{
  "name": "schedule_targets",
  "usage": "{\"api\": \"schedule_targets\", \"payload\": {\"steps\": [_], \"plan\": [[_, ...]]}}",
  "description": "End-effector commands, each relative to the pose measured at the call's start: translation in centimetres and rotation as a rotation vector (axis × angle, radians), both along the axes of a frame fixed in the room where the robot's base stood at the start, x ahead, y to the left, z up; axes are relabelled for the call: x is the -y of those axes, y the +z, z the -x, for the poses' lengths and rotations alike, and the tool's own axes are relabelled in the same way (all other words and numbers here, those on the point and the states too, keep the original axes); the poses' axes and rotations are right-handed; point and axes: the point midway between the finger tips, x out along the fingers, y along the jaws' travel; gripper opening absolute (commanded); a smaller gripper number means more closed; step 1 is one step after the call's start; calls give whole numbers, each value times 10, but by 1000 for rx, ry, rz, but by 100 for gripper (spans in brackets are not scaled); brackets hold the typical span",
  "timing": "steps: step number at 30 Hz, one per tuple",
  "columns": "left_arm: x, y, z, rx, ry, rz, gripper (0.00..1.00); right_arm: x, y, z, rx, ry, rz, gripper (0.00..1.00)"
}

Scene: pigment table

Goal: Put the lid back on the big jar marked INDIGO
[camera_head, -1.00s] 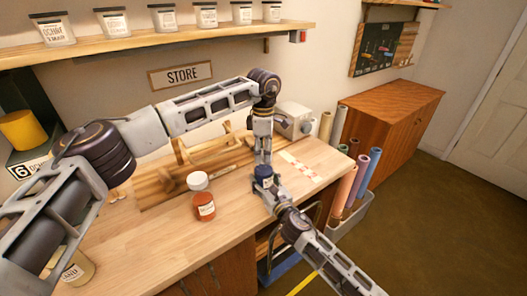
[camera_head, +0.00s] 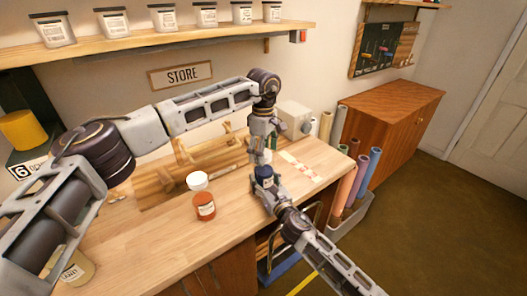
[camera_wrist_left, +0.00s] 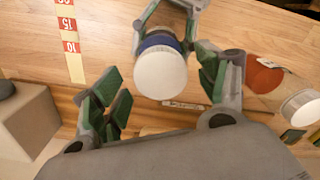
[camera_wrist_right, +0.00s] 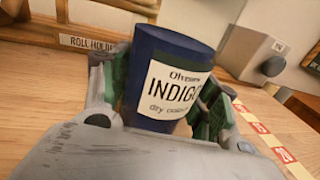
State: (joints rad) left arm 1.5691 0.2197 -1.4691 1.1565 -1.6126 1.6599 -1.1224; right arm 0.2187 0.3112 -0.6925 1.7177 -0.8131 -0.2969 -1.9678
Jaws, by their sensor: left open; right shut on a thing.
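The dark blue jar marked INDIGO (camera_wrist_right: 172,85) is held upright in my right gripper (camera_head: 268,192), near the table's right end. The jar also shows in the head view (camera_head: 264,175). A round white lid (camera_wrist_left: 160,75) is over the jar's top in the left wrist view. A small patch of it shows above the jar in the head view (camera_head: 266,156). I cannot tell whether it is seated; no lid shows on the jar in the right wrist view. My left gripper (camera_wrist_left: 162,92) is open, pointing down above the jar, with its fingers either side of the lid.
A wooden roll holder (camera_head: 185,172) lies behind. A red-and-white marked strip (camera_head: 300,165) and a grey machine (camera_head: 292,120) are at the right.

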Motion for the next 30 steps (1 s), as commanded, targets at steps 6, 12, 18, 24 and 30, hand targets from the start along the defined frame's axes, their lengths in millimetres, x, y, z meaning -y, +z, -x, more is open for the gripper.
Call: {"api": "schedule_targets", "payload": {"steps": [6, 12, 18, 24, 30], "plan": [[0, 0, 0, -1, 0, 0, 74, 0, 0, 0, -1, 0, 0, 0], [0, 9, 0, 1, 0, 0, 74, 0, -1, 0, -1, 0, 0, 0], [1, 29, 0, 2, 0, 1, 74, 0, -1, 0, -1, 0, 0, 0], [1, 59, 0, 2, -1, 0, 74, 0, -1, 0, -1, 0, 0, 0], [0, 88, 0, 1, 0, 0, 74, 0, -1, 0, -1, 0, 0, 0]]}}
